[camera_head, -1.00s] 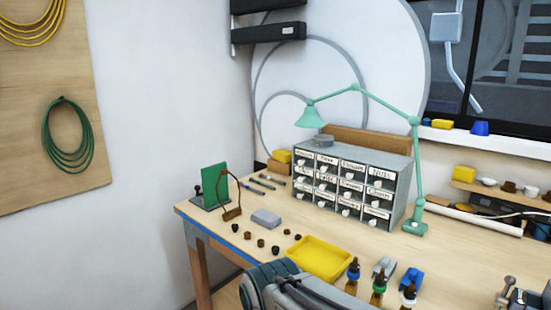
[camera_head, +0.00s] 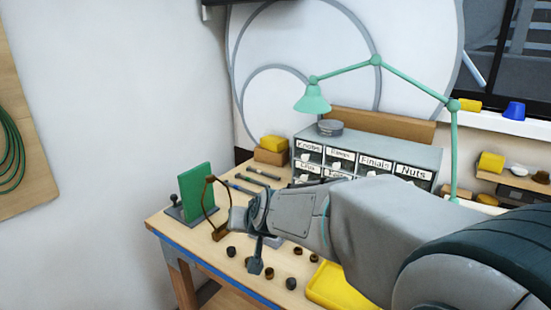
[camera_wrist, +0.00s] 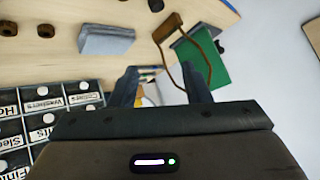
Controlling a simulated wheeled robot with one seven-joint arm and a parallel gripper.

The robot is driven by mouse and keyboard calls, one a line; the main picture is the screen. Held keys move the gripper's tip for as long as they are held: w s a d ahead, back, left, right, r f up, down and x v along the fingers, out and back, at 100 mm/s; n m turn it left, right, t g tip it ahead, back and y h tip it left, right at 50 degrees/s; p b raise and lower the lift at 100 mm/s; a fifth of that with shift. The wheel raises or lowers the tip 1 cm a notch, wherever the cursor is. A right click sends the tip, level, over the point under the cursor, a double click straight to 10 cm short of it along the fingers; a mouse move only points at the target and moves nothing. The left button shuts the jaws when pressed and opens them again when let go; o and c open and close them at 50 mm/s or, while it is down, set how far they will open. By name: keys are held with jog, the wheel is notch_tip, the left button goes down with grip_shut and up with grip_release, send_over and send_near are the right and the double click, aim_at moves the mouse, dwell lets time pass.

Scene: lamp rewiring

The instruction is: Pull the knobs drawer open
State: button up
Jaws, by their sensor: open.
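The grey drawer cabinet (camera_head: 385,148) stands at the back of the bench under the green lamp. The Knobs drawer (camera_head: 308,152) is at its top left and looks shut, with a small white knob below its label. My arm covers the cabinet's lower rows. My gripper (camera_head: 256,264) is in front and left of the cabinet, apart from it, over the bench. In the wrist view my gripper (camera_wrist: 158,88) has its two dark fingers spread with nothing held between them. That view shows part of the cabinet's labelled front (camera_wrist: 50,110) at lower left; I cannot make out the Knobs label there.
A green board (camera_head: 197,192) and a brown wire loop (camera_head: 219,234) stand at the bench's left end. Small dark knobs (camera_head: 254,266) and a yellow tray (camera_head: 335,288) lie in front. The lamp (camera_head: 313,98) overhangs the cabinet. Pens (camera_head: 262,174) lie left of it.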

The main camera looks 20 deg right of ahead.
jog(key=w+d+r+m+t+h, duration=0.2)
jog(key=w+d+m+t+h, duration=0.25)
jog(key=w, duration=0.75)
jog(key=m+g+h+p, duration=0.25)
jog(key=m+h, duration=0.45)
jog(key=h, duration=0.4)
send_near(304, 158)
jog(key=shift+g, duration=0.3)
jog(key=p+x, duration=0.2)
jog(key=x, duration=0.6)
jog(key=shift+w+d+r, duration=0.1)
jog(key=shift+w+r, duration=0.05)
jog(key=shift+w, duration=0.05)
